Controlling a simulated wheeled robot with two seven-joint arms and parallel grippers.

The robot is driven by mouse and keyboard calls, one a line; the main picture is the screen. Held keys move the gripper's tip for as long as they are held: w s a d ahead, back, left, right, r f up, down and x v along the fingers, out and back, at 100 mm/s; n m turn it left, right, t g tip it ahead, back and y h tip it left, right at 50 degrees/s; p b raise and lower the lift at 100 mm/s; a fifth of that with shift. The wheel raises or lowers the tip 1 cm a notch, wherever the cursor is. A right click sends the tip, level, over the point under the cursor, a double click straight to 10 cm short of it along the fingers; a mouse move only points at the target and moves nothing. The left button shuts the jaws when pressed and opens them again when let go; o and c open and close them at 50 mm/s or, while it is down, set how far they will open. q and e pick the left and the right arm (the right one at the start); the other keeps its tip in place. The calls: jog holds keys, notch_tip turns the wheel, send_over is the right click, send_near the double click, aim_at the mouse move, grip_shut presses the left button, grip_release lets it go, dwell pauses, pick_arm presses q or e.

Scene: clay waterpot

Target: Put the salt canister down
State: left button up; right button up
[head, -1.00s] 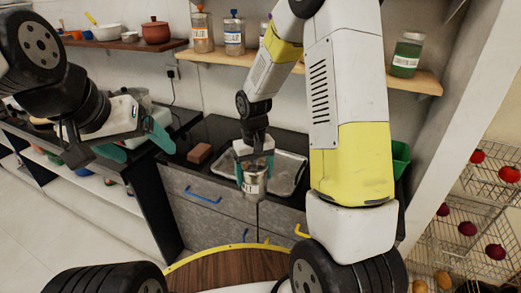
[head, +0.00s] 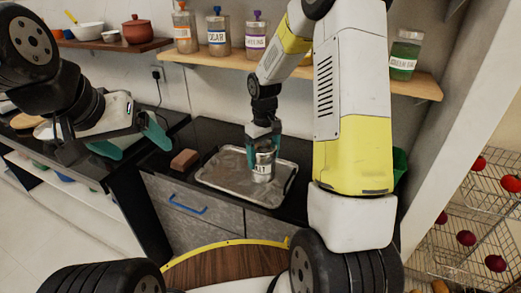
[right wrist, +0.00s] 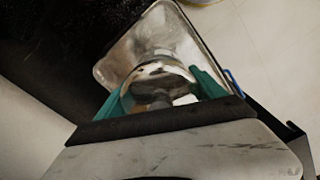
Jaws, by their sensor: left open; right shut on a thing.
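The salt canister (head: 263,168) is a small clear and metallic jar with a white label, upright over the metal tray (head: 219,183) in the head view. I cannot tell whether its base touches the tray. My right gripper (head: 263,150) is shut on it from above, with teal fingers on its sides. In the right wrist view the canister's shiny top (right wrist: 160,80) lies between the teal fingers (right wrist: 163,92), with the tray (right wrist: 117,62) beyond. My left gripper (head: 128,145) is open and empty at the left, away from the canister.
A brown block (head: 185,159) lies on the dark counter left of the tray. A shelf (head: 235,61) above holds several labelled jars, including a green one (head: 405,55). A wire rack (head: 472,215) stands at the right.

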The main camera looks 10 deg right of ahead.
jog(key=shift+w+d+f, duration=0.15)
jog(key=shift+w+d, duration=0.65)
jog(key=shift+d, duration=0.3)
jog(key=shift+f, duration=1.7)
jog(key=o, duration=2.1)
jog(key=shift+f, duration=0.2)
jog(key=shift+c, duration=0.2)
